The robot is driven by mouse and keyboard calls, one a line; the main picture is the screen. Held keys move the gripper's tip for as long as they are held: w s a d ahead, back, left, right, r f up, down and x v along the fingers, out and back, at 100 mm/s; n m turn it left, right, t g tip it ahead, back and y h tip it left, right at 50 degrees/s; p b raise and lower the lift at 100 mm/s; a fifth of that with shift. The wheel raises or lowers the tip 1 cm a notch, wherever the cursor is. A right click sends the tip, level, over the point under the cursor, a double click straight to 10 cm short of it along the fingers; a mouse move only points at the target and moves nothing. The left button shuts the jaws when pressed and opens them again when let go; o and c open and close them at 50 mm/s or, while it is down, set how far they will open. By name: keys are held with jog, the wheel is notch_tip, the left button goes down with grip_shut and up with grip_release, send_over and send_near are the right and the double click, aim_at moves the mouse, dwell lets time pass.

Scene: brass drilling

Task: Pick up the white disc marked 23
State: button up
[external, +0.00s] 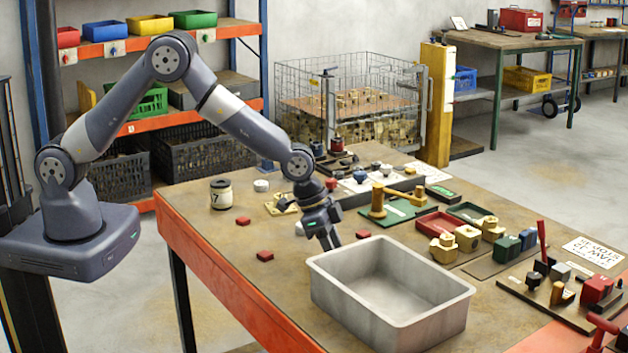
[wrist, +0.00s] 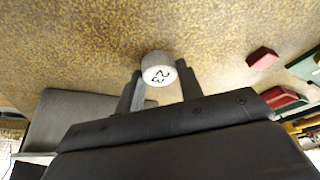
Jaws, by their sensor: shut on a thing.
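In the external view my gripper (external: 332,243) points down, low over the table just behind the grey bin. I cannot make out the held disc there. Whether it touches the table is not clear.
The open grey bin (external: 335,290) stands in front of my gripper and looks empty. Small red blocks (external: 265,255) lie around it on the brown table (external: 210,245). Fixtures and coloured blocks crowd the right side.

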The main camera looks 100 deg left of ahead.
jog(key=shift+c, duration=0.9)
